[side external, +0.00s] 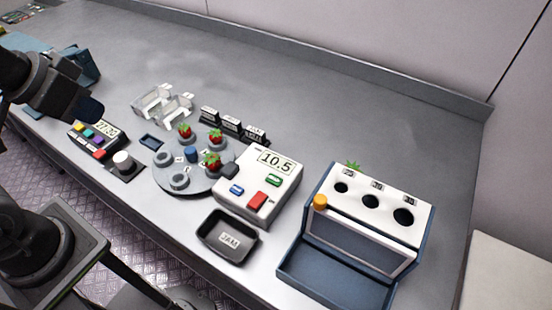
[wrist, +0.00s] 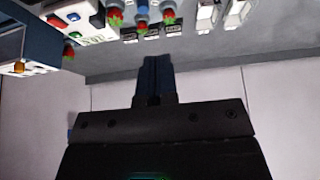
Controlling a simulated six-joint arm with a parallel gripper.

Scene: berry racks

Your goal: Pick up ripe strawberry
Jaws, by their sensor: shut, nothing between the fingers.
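Red strawberries with green leaves sit on a round grey carousel (side external: 160,160) in the side view: one at the back left (side external: 184,131), one at the back right (side external: 215,137) and one at the front right (side external: 212,162). Two red berries (wrist: 115,17) (wrist: 168,17) show at the top of the wrist view, with another (wrist: 68,50) further left. Green leaves (side external: 353,166) poke out behind the blue box with holes. My gripper (side external: 91,109) is at the left, above the counter and away from the berries. Its fingers (wrist: 157,65) are together and empty.
A white scale (side external: 285,190) reading 10.5 stands right of the carousel. A dark tray marked JAM (side external: 213,237) is in front. The blue box with a white holed top (side external: 390,230) is at right. White racks (side external: 155,104) and small labelled blocks (side external: 231,123) stand behind. The back counter is clear.

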